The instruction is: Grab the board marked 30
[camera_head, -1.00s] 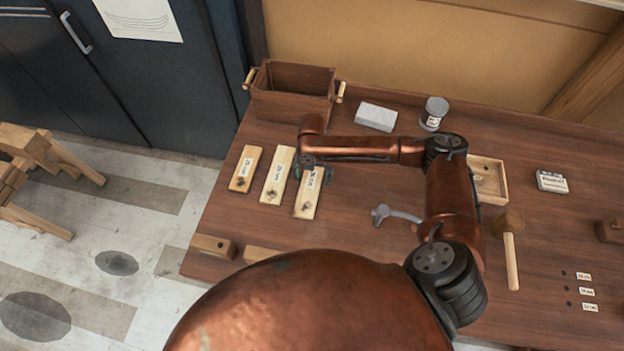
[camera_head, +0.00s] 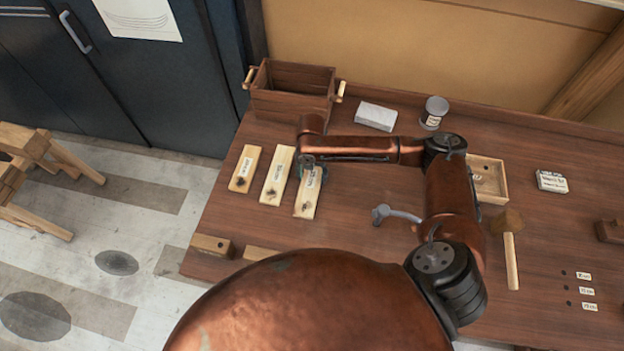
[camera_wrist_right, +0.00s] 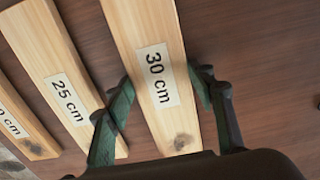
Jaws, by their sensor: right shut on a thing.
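The board marked 30 cm (camera_wrist_right: 150,40) is pale wood with a white label and a dark knot. In the head view this board (camera_head: 306,205) is the rightmost of three lying side by side on the bench. My right gripper (camera_wrist_right: 162,95) is shut on it, one finger at each long edge. In the head view the right gripper (camera_head: 313,170) is partly hidden under my forearm. The board marked 25 cm (camera_wrist_right: 62,90) lies just left of it and also shows in the head view (camera_head: 276,178). My left gripper is not in view.
A third board (camera_head: 244,170) lies at the far left of the row. A wooden box with handles (camera_head: 292,105) stands behind the boards. A grey block (camera_head: 376,116), a can (camera_head: 433,113), a small tray (camera_head: 490,196) and a mallet (camera_head: 510,240) are to the right.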

